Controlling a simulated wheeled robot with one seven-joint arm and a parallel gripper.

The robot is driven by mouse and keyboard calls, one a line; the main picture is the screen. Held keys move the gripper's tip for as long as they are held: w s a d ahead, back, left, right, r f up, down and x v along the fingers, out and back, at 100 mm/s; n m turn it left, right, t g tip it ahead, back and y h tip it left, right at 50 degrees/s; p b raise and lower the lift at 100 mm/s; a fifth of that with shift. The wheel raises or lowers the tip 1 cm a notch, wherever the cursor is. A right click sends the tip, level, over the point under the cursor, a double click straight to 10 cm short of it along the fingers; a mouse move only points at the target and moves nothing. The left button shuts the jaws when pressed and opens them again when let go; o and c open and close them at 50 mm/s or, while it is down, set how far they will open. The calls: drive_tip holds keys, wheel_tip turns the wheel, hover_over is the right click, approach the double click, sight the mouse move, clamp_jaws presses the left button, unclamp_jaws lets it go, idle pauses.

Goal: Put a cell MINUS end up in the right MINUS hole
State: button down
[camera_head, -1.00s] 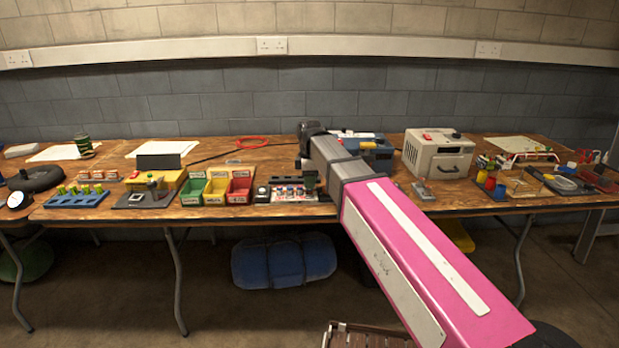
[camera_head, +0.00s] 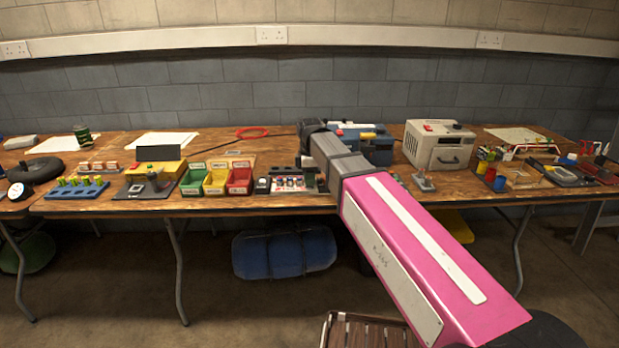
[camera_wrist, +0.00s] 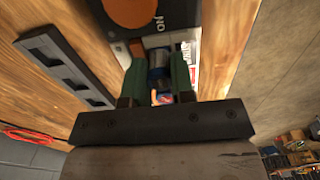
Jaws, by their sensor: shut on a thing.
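In the wrist view, my gripper (camera_wrist: 157,85) has its two green-padded fingers closed around a dark, bluish cell (camera_wrist: 157,74), seen nearly end-on. I cannot tell which end of the cell is up. Below the fingers is a pale unit with a red and white label (camera_wrist: 193,62) on its right. In the head view, my gripper (camera_head: 309,182) points down at the right end of the charger (camera_head: 290,184), a pale-topped unit with several small coloured parts. The right hole and the cell's tip are hidden by my gripper.
Green, yellow and red bins (camera_head: 214,186) stand left of the charger. A blue rack (camera_head: 76,191) with several green-topped cells is at far left. A blue toolbox (camera_head: 375,150) stands behind my arm, and a beige box (camera_head: 440,150) stands right of it.

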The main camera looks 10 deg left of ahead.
drive_tip(key=shift+f, duration=0.25)
idle(0.6)
drive_tip(key=c, duration=0.9)
unclamp_jaws()
drive_tip(key=shift+r, duration=0.1)
drive_tip(key=shift+r, duration=3.4)
drive_tip(key=shift+s, duration=0.1)
